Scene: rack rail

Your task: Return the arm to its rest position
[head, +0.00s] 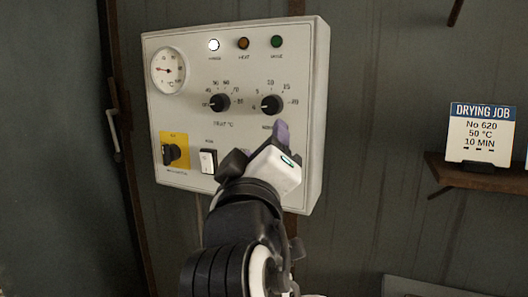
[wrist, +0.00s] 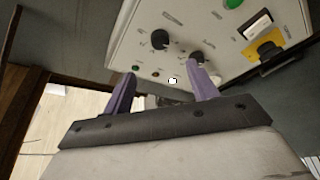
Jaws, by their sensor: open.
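My gripper (head: 260,146) is in front of the lower right part of a white control panel (head: 305,110) in the head view. Its two purple fingers are apart, with nothing between them. In the wrist view my gripper (wrist: 163,78) is also open and empty, with the panel (wrist: 215,22) seen upside down beyond it. One finger overlaps a black knob (wrist: 197,57) in that view; I cannot tell whether they touch. My arm rises from the bottom of the head view and hides part of the panel's lower edge.
The panel carries a dial gauge (head: 169,70), two knobs, a rocker switch (head: 208,161) and a yellow-backed switch (head: 174,151). Its white lamp (head: 214,45) is lit. A "DRYING JOB" sign (head: 482,133) stands on a shelf (head: 480,178) at right. Open space lies between panel and shelf.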

